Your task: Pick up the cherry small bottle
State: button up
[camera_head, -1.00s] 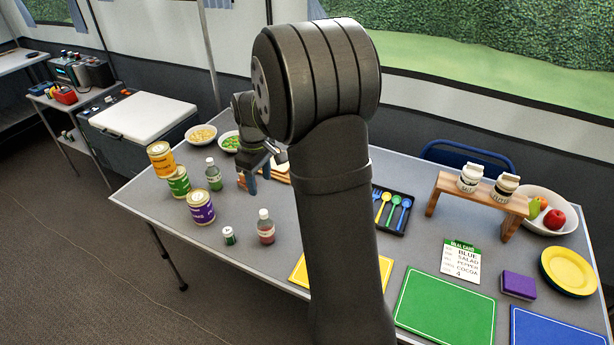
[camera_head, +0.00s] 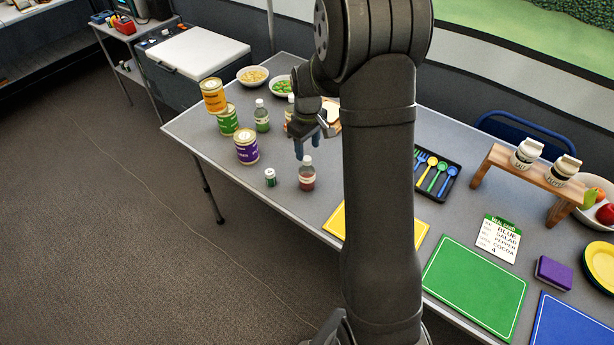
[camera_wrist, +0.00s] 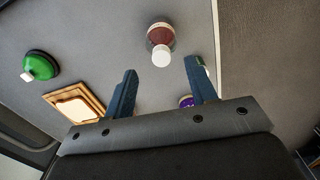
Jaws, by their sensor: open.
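The cherry small bottle (camera_head: 306,176) stands upright on the grey table near its front edge, with dark red contents, a pale label and a white cap. It also shows from above in the wrist view (camera_wrist: 160,38), ahead of the fingers and roughly between their lines. My gripper (camera_head: 306,148) is open and empty, with its blue fingers just above and behind the bottle in the head view. In the wrist view my gripper (camera_wrist: 163,85) has its fingers spread apart, and they do not touch the bottle.
A small green can (camera_head: 270,177) stands just left of the bottle. A yellow mat (camera_head: 336,222) lies to the right. A wooden board (camera_wrist: 75,104) lies behind.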

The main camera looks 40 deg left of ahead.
aim_at(307, 159)
jog(key=shift+s+f, duration=0.1)
jog(key=shift+f, duration=2.9)
grip_shut()
